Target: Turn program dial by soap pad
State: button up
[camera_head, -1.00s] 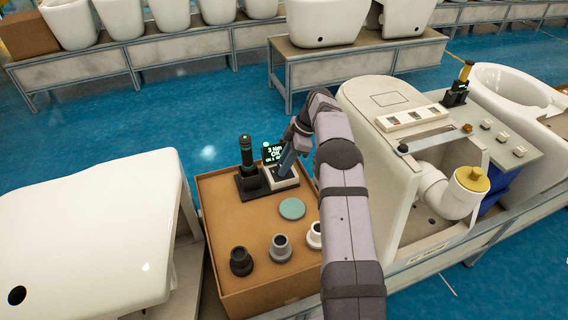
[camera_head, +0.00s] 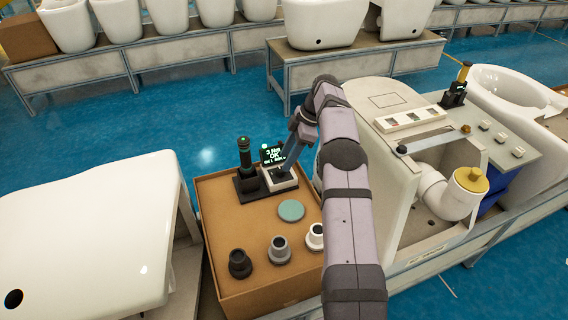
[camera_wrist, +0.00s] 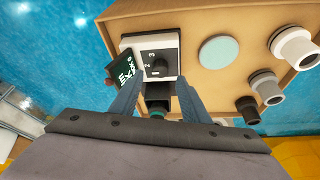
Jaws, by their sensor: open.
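The program dial (camera_wrist: 159,66) is a dark knob on a white-edged block with the marks 2 and 3 beside it. The block (camera_head: 284,184) stands at the back of the brown box top in the head view. A round teal pad (camera_head: 291,210) lies in front of it and also shows in the wrist view (camera_wrist: 218,52). My gripper (camera_wrist: 158,82) is open, its two blue-grey fingers apart on either side of the dial's near side. It also shows above the block in the head view (camera_head: 282,168). I cannot tell whether a finger touches the dial.
A black upright tool (camera_head: 245,162) and a small dark screen (camera_head: 272,155) stand close beside the block. Black (camera_head: 240,262), grey (camera_head: 280,248) and white (camera_head: 314,236) fittings line the box's front. A white toilet (camera_head: 385,110) stands right of my arm.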

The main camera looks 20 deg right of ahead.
jog(key=shift+v, duration=1.45)
jog(key=s+a+r+m+g+h+p, duration=0.1)
jog(key=s+a+r+m+h+p, duration=0.1)
jog(key=s+a+r+m+p, duration=0.6)
jog(key=s+a+m+h+p, duration=0.1)
jog(key=s+a+m, duration=0.1)
jog(key=s, duration=1.1)
jog(key=s+a+m+h+p, duration=0.1)
jog(key=s+m, duration=0.4)
jog(key=s, duration=0.8)
jog(key=shift+s+a+p, duration=0.4)
jog(key=shift+a+p, duration=0.05)
jog(key=shift+a, duration=0.75)
